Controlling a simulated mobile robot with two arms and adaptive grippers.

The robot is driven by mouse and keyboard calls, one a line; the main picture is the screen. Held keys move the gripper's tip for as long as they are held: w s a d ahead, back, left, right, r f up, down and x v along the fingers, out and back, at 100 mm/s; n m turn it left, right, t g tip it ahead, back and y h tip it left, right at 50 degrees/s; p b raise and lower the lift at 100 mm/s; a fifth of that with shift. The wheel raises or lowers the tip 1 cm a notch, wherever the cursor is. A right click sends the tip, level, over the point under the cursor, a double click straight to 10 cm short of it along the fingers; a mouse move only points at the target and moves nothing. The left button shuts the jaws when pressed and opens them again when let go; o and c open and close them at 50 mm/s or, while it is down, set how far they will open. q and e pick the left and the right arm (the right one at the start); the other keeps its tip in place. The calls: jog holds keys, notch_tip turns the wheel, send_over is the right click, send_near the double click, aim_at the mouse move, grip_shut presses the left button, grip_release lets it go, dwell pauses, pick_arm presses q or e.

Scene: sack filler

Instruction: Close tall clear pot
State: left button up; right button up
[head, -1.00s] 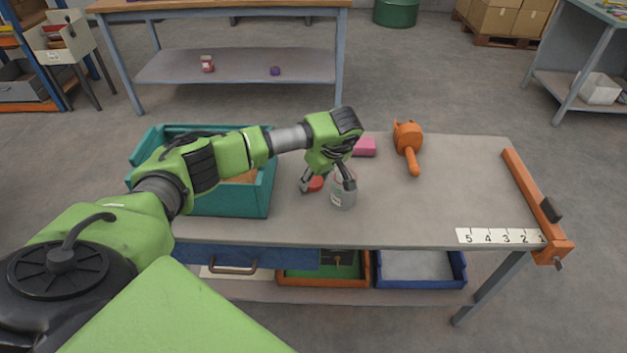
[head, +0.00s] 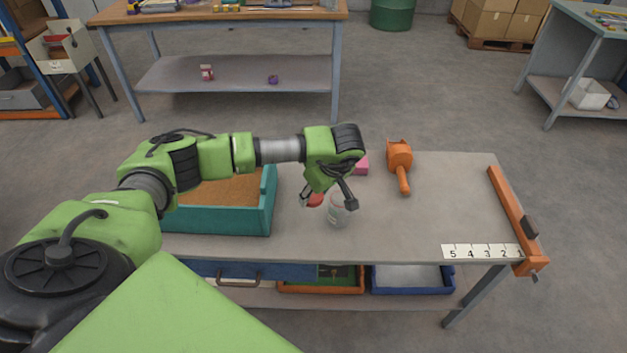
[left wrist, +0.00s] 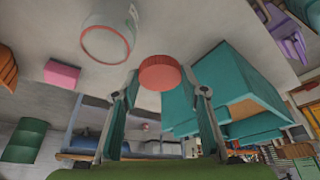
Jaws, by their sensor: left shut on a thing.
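The tall clear pot (head: 337,212) stands upright on the grey table with a pale label on its side. In the left wrist view the pot (left wrist: 108,35) shows a round mouth with a reddish rim. My left gripper (head: 328,202) is shut on the red lid (head: 316,200), which is just left of the pot and apart from it. The lid also shows between my fingertips in the left wrist view (left wrist: 160,73). The lid's exact height over the table is hard to tell. My right gripper is not in view.
A teal crate (head: 222,222) with brown fill stands at left under my arm. A pink block (head: 361,165) and an orange tool (head: 400,158) lie behind the pot. An orange clamp bar (head: 513,215) lines the right edge. The table's right middle is clear.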

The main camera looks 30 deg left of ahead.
pick_arm(q)
jog(key=s+d+r+p, duration=0.3)
jog(key=s+d, duration=0.1)
jog(key=s, duration=0.2)
jog(key=shift+d, duration=0.25)
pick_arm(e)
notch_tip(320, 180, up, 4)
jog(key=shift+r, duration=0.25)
pick_arm(q)
jog(key=shift+r, duration=0.1)
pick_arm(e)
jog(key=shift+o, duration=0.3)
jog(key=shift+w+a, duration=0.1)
